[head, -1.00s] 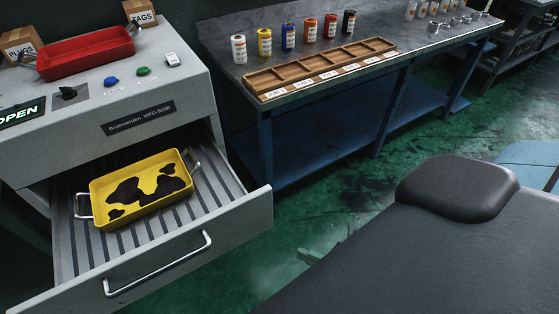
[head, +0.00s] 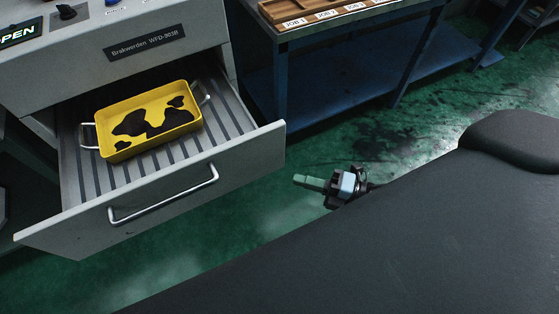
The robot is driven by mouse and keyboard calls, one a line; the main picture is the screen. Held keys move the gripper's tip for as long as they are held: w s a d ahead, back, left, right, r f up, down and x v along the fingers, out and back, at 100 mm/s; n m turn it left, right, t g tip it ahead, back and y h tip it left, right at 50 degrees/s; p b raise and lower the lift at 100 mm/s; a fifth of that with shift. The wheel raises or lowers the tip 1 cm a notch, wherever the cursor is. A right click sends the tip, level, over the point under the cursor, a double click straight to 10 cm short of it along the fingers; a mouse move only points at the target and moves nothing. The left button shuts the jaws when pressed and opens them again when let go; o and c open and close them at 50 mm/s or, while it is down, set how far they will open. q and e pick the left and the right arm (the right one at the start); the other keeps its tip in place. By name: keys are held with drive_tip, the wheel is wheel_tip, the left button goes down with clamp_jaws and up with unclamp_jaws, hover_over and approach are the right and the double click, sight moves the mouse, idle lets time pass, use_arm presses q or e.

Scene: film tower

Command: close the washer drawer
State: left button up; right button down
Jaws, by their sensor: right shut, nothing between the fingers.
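The washer drawer (head: 175,192) of the grey washer (head: 150,62) is pulled out, with a bar handle (head: 165,195) on its front. A yellow tray with black patches (head: 150,120) and wire handles sits inside on the slatted drawer floor. My right gripper (head: 298,180) is to the right of the drawer front, apart from it, with its green fingers together and empty, pointing left. My left gripper is not in view.
A lit sign (head: 20,34) ending in "PEN" and a black knob (head: 66,11) are on the washer. A blue-legged workbench (head: 340,30) with a wooden divided tray (head: 300,8) stands behind. Green floor (head: 240,235) lies clear in front of the drawer.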

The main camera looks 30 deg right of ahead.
sight(263, 159)
use_arm(q)
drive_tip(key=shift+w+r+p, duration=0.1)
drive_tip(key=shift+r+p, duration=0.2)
drive_tip(key=shift+p, duration=0.05)
use_arm(e)
drive_tip(key=shift+w+a, duration=0.6)
drive_tip(key=shift+w, duration=0.6)
drive_tip(key=shift+w+a, duration=0.55)
drive_tip(key=shift+w, duration=0.6)
drive_tip(key=shift+w+a, duration=0.6)
drive_tip(key=shift+w, duration=0.6)
